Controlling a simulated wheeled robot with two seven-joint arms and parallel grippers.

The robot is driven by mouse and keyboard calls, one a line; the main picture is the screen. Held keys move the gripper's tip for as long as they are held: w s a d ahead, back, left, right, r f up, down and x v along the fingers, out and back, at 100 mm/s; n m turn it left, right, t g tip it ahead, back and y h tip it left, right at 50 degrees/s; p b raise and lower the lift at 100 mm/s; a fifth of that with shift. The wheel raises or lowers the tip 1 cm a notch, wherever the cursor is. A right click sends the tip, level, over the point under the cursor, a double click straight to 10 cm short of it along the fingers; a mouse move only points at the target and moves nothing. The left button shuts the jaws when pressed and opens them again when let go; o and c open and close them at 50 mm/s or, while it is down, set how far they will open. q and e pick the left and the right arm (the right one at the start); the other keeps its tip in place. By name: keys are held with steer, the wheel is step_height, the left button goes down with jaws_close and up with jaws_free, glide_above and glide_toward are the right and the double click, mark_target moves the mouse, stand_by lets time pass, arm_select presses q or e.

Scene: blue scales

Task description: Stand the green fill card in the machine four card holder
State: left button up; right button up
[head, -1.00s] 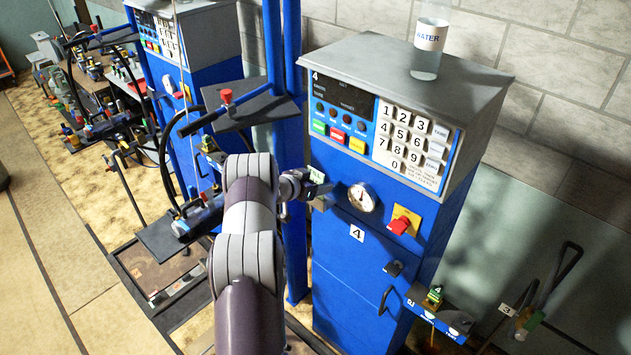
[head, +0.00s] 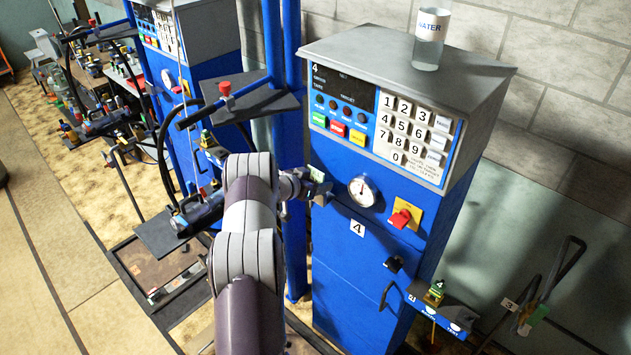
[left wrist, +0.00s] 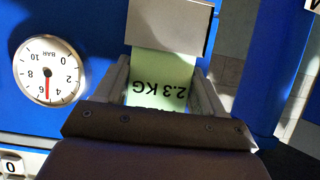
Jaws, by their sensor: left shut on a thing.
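My left gripper (head: 305,186) is at the left front edge of the blue machine four (head: 357,255), beside its dial. It is shut on the green fill card (left wrist: 160,82), which reads "2.3 KG" upside down in the left wrist view. The card (head: 317,174) shows small in the head view. The card's far end passes behind the pale plate of the card holder (left wrist: 168,24); whether it rests on the bottom is hidden. The holder (head: 322,194) shows partly beside the fingers in the head view. My right gripper is not in view.
A pressure dial (head: 362,191) and a red knob (head: 401,218) are right of the holder. A water bottle (head: 430,42) stands on the machine. A blue post (head: 296,240) is close on the left. A small shelf (head: 445,312) juts out at lower right.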

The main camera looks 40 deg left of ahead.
arm_select(q)
steer(key=shift+f, duration=0.35)
steer(key=o, duration=1.1)
steer(key=shift+s+b, duration=0.15)
steer(key=shift+b, duration=0.2)
steer(key=b+v, duration=0.4)
steer(key=v, duration=0.8)
steer(key=shift+r, duration=0.2)
